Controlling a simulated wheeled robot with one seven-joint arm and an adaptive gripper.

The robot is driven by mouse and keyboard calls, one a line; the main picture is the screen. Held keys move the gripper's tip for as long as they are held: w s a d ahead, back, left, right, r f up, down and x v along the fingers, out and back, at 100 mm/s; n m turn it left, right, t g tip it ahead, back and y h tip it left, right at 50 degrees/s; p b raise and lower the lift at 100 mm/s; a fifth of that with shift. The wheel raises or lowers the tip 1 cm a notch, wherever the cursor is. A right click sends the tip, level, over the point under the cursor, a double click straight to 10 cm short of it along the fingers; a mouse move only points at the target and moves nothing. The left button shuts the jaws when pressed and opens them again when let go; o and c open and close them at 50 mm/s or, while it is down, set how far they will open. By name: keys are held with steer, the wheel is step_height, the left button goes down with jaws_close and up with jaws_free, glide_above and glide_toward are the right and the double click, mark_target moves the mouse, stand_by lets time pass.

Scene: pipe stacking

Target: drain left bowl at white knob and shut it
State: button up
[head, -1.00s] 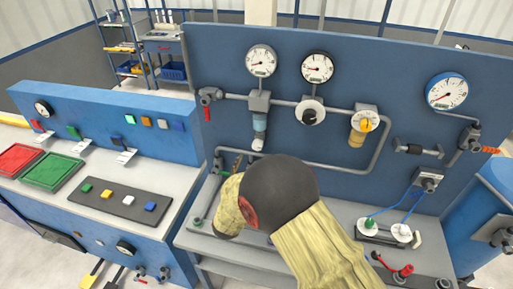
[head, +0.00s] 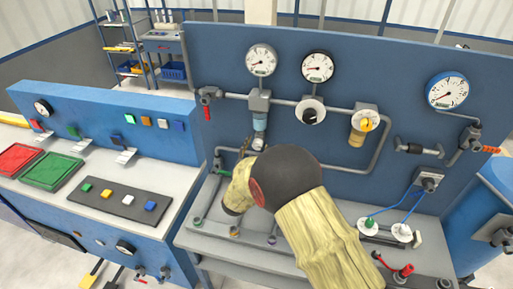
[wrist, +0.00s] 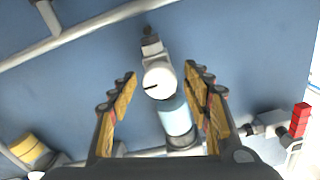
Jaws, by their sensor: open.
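The left bowl (head: 260,122) is a light-blue cup under a grey block on the blue panel's pipe. Its white knob (head: 258,142) sits at its lower end. In the wrist view the white knob (wrist: 158,83) shows a dark mark on its face, and the light-blue bowl (wrist: 175,117) is beyond it. My gripper (wrist: 160,75) is open, with one yellow-padded finger on each side of the knob and bowl. I see gaps on both sides and no clear contact. In the head view my arm hides most of the gripper.
A red-handled valve (head: 207,104) is at the left of the pipe. A lower grey pipe (head: 345,170) runs behind my arm.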

steer(key=shift+c, duration=0.3)
steer(key=c, duration=1.1)
steer(key=shift+n, duration=0.4)
steer(key=n+p, duration=0.1)
steer(key=n, duration=0.2)
steer(key=n+p, duration=0.1)
steer(key=n, duration=0.4)
steer(key=shift+p, duration=0.3)
steer(key=n+p, duration=0.1)
steer(key=n, duration=0.3)
steer(key=shift+n+p, duration=0.3)
steer(key=shift+p, duration=0.1)
steer(key=shift+n+p, duration=0.85)
steer(key=shift+n, duration=1.45)
steer(key=shift+a, duration=0.1)
